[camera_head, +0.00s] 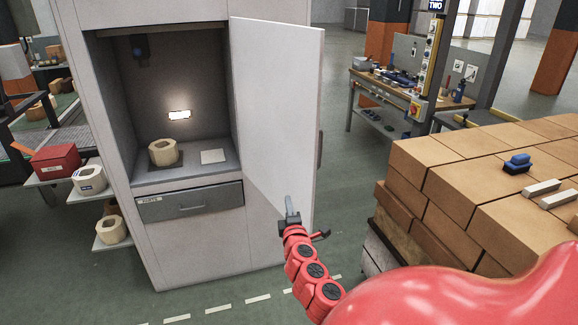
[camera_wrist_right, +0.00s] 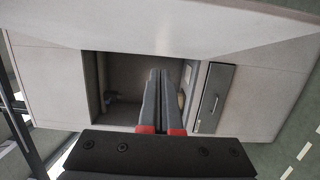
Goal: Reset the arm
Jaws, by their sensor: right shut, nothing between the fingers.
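My right arm is red and reaches up from the lower right in the head view. Its gripper (camera_head: 291,207) is shut and empty, beside the lower part of the open white cabinet door (camera_head: 277,100). In the right wrist view the two fingers (camera_wrist_right: 162,80) lie together, pointing toward the cabinet (camera_wrist_right: 52,85). My left gripper is not in view.
The white cabinet (camera_head: 190,245) has an open bay with a cream ring-shaped part (camera_head: 163,152) and a grey drawer (camera_head: 190,202) below. Stacked brown blocks (camera_head: 465,195) stand close at right. Shelves with a red box (camera_head: 55,160) are at left.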

